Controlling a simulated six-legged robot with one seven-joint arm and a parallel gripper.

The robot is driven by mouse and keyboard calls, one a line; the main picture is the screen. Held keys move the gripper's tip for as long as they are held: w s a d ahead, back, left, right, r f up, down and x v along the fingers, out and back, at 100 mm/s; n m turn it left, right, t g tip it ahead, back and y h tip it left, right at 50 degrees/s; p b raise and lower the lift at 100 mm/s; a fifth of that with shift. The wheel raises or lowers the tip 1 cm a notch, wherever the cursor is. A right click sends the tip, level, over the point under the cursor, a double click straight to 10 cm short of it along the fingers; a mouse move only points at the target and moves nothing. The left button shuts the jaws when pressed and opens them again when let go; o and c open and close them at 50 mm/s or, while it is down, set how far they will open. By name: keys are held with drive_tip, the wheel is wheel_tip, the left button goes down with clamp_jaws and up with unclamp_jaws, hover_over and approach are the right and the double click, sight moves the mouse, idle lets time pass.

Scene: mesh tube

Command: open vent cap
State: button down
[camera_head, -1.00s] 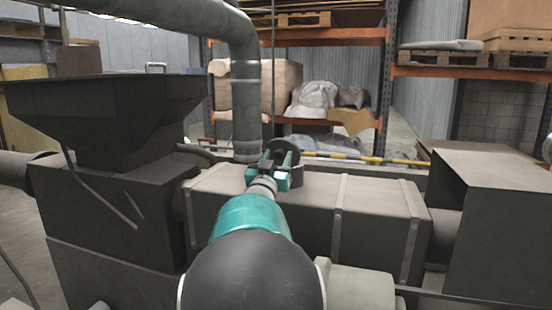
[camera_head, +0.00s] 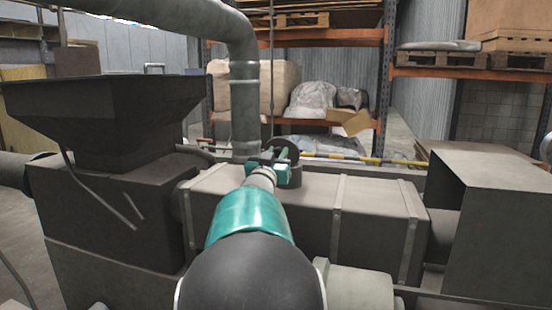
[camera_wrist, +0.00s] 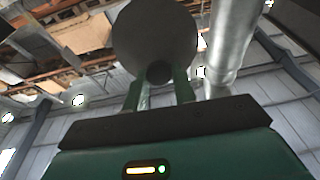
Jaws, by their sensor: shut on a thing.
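The vent cap is a dark round disc (camera_head: 287,147), standing tilted up above a short round vent neck (camera_head: 292,186) on top of the long grey machine housing. In the wrist view the disc (camera_wrist: 155,32) fills the upper middle, with a small dark knob (camera_wrist: 158,72) at its lower edge. My gripper (camera_head: 277,158) is at the cap, just right of the vertical pipe. In the wrist view my gripper's green fingers (camera_wrist: 160,80) are shut on the knob, one on each side. The cap's hinge and the neck's opening are hidden in the head view.
A thick grey pipe (camera_head: 245,105) rises close to the left of my gripper and also shows in the wrist view (camera_wrist: 232,45). A dark hopper (camera_head: 105,110) stands at the left, a box-shaped cover (camera_head: 500,215) at the right. Storage racks (camera_head: 385,90) stand behind.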

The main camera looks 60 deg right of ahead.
drive_tip(key=shift+d+r+g+y, duration=0.15)
drive_tip(key=shift+d+r+y, duration=0.3)
drive_tip(key=shift+y, duration=0.35)
drive_tip(key=shift+d+r+g+y, duration=0.15)
drive_tip(key=shift+d+r+y, duration=0.1)
drive_tip(key=shift+d+y, duration=0.45)
drive_tip(key=shift+a, duration=0.15)
drive_tip(key=c, duration=1.1)
unclamp_jaws()
drive_tip(key=shift+c, duration=0.2)
drive_tip(key=shift+w, duration=0.1)
drive_tip(key=shift+r, duration=0.1)
drive_tip(key=shift+a, duration=0.2)
drive_tip(key=s+a, duration=0.2)
drive_tip(key=a, duration=1.1)
drive_tip(key=shift+a+f, duration=0.15)
drive_tip(key=shift+f, duration=0.05)
